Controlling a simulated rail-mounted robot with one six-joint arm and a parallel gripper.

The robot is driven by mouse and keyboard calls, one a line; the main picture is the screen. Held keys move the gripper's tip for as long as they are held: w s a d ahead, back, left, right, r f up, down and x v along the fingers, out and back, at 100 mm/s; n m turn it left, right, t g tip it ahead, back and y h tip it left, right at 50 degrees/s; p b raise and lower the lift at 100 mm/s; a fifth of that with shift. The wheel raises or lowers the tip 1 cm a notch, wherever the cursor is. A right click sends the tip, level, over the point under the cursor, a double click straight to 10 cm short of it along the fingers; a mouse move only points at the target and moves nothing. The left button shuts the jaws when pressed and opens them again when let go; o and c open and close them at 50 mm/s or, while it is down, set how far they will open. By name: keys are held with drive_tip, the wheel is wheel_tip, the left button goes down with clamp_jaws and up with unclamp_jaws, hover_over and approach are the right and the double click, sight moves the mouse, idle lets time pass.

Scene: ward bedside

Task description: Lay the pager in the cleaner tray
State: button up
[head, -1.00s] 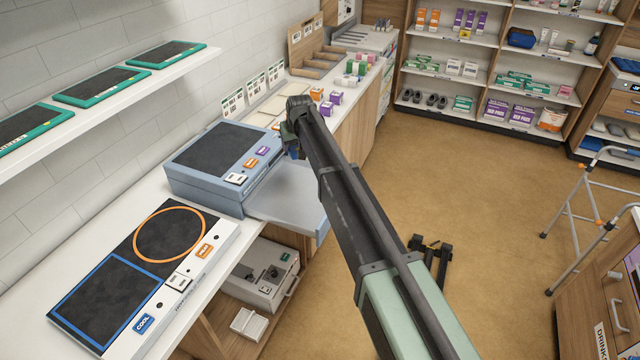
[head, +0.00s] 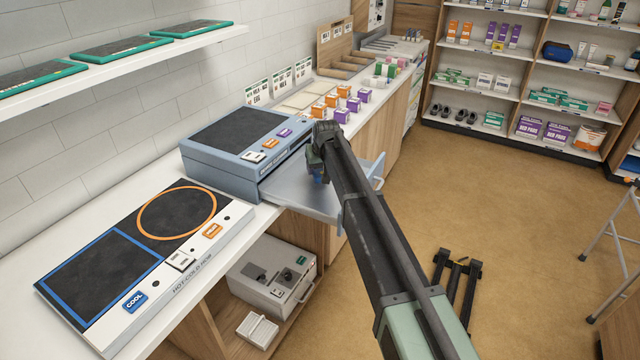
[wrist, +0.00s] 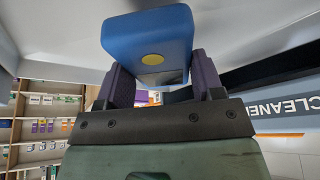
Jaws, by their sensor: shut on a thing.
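The pager (wrist: 148,45) is blue with a round yellow button. In the wrist view it is gripped between the dark purple fingers of my gripper (wrist: 160,85). In the head view only a small blue part of the pager (head: 318,178) shows below my gripper (head: 317,165). The cleaner (head: 235,145) is a blue-grey box with a dark top on the counter. Its tray (head: 290,197) is pulled out at the front, with a handle at its right. My gripper is over the tray; the gap to its floor cannot be told. The CLEANER lettering (wrist: 285,100) shows in the wrist view.
A hot/cold hob (head: 150,255) lies on the counter in front of the cleaner. Small orange and purple boxes (head: 340,103) stand behind the cleaner. A grey case (head: 270,275) sits on the shelf below. Tablets in green frames (head: 120,48) lie on the wall shelf.

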sight(321, 170)
wheel_tip(321, 170, down, 4)
drive_tip(key=b, duration=0.2)
drive_tip(key=shift+f+b, duration=0.1)
drive_tip(key=shift+b, duration=0.25)
drive_tip(key=shift+r+p, duration=0.3)
drive_tip(key=shift+r, duration=0.05)
drive_tip(key=shift+f, duration=0.25)
drive_tip(key=o, duration=1)
drive_tip(key=shift+o, duration=0.2)
drive_tip(key=shift+r, duration=0.1)
